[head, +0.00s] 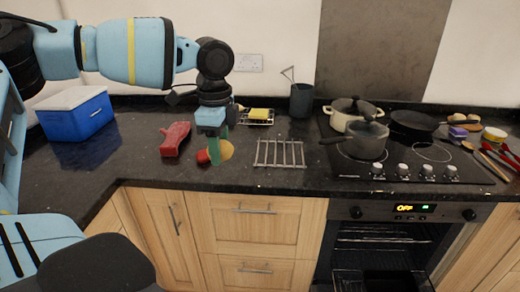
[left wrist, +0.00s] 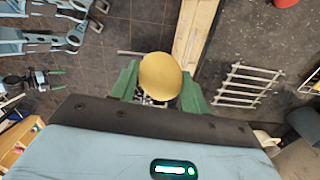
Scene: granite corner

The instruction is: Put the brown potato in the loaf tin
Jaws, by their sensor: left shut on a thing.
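My left gripper (head: 216,152) has green fingers shut on the brown potato (head: 227,150), a yellowish-brown rounded thing. In the left wrist view the potato (left wrist: 160,77) sits between the two green fingers of the left gripper (left wrist: 163,88). In the head view it shows near the counter's front edge, left of a wire rack. My right gripper (left wrist: 57,80) appears small at the left of the left wrist view, its green fingers apart and empty. I cannot make out a loaf tin in either view.
A wire rack (head: 280,153) lies on the dark counter. A blue cooler (head: 76,115) stands far left. A hob with a lidded pot (head: 365,138) is at the right.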

